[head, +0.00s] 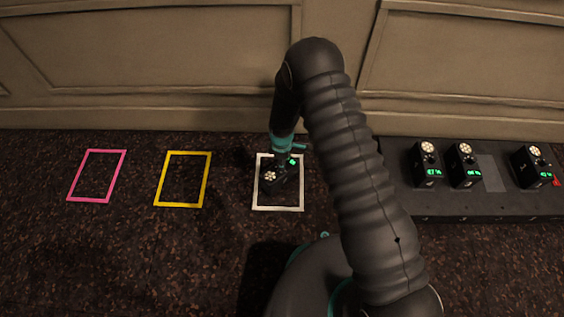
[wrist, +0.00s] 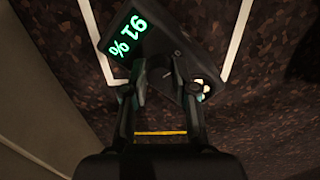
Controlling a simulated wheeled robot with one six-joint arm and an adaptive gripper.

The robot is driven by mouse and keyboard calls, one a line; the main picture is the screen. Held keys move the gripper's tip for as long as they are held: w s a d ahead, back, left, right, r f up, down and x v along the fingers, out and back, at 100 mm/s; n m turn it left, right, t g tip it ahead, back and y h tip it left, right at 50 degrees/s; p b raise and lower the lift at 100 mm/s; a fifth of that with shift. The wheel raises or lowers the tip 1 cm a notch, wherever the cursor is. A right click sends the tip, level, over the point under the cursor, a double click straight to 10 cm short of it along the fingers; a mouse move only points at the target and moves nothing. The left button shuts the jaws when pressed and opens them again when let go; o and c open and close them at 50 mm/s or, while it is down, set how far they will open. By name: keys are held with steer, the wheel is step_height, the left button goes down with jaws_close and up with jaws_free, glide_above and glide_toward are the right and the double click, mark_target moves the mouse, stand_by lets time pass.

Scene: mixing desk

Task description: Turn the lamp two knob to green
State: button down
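I cannot make out a lamp or knob marked "two", or a green knob setting, in either view. My gripper (wrist: 158,80) is low at a black box (head: 274,178) inside the white outline (head: 278,209). The box has a green-lit display and a cluster of pale round contacts. In the wrist view the box (wrist: 165,45) lies askew and its display reads 91 %. My fingers are apart, one by its near edge and one overlapping its body. Whether they press on it is unclear. The arm hides part of the middle of the head view.
A dark rack (head: 470,207) at right holds three similar boxes with green displays, with a bare grey slot (head: 493,172) among them. A small red mark (head: 556,182) is at its right. Empty pink (head: 96,201) and yellow (head: 182,205) outlines lie left. A panelled wall (head: 150,60) stands behind.

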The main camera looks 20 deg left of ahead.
steer(key=shift+f+m+b, duration=0.1)
steer(key=shift+m+b, duration=0.2)
steer(key=m+b, duration=0.1)
steer(key=m, duration=0.1)
steer(key=shift+m+b, duration=0.35)
steer(key=shift+m, duration=0.05)
steer(key=m+b, duration=0.2)
steer(key=m, duration=0.2)
steer(key=shift+m, duration=0.3)
steer(key=m+b, duration=0.1)
steer(key=m, duration=0.2)
steer(key=shift+m, duration=0.3)
steer(key=shift+m+b, duration=0.7)
steer(key=shift+m, duration=1.4)
steer(key=c, duration=0.9)
jaws_free()
